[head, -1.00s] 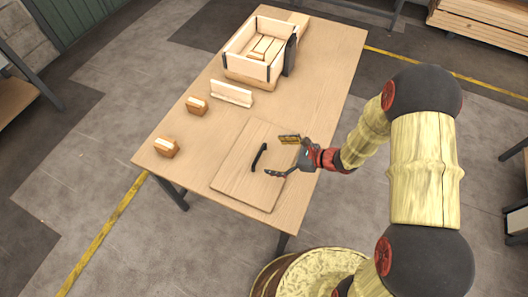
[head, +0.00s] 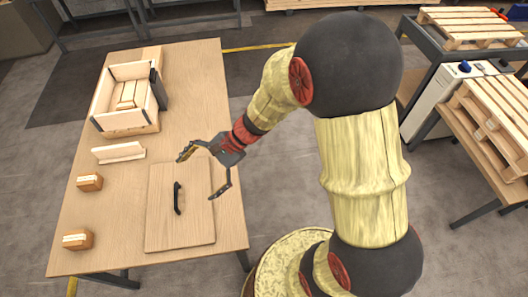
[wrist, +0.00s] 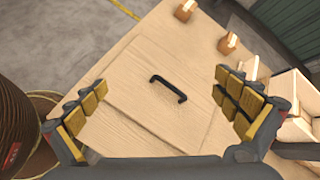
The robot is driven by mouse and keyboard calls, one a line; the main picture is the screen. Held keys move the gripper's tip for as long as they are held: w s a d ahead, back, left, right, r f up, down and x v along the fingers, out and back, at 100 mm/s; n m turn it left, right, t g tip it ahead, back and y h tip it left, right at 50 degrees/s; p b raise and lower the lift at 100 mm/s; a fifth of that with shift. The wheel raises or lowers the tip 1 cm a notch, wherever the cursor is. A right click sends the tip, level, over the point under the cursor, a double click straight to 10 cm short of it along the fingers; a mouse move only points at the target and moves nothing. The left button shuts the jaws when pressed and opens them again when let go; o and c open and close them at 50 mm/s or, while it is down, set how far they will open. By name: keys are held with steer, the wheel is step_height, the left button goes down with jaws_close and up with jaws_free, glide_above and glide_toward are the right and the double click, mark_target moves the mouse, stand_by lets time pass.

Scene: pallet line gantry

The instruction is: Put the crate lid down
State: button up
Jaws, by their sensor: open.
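The crate lid (head: 196,221) is a flat square wooden panel with a black bar handle (head: 178,198). It lies flat on the near part of the wooden table. My gripper (head: 199,176) is open and empty, above the lid's far right part, with its fingers spread. In the wrist view the handle (wrist: 168,88) shows between the open fingers (wrist: 160,98) and apart from them. The open wooden crate (head: 128,124) stands at the table's far end, with a few small wooden pieces inside.
Pallets (head: 490,120) sit on racks to the right. The table's far right part is bare.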

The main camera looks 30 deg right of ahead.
steer(key=s+d+r+n+t+h, duration=0.2)
steer(key=s+d+r+n+h, duration=0.3)
steer(key=r, duration=0.5)
steer(key=s+d+r+n+t+h, duration=0.2)
steer(key=s+d+r+n+h, duration=0.3)
steer(key=s+d+r+n, duration=0.3)
steer(key=s+d+r, duration=0.1)
steer(key=d+r, duration=0.1)
steer(key=shift+d+n+t, duration=0.3)
steer(key=shift+d, duration=0.05)
steer(key=shift+c, duration=0.9)
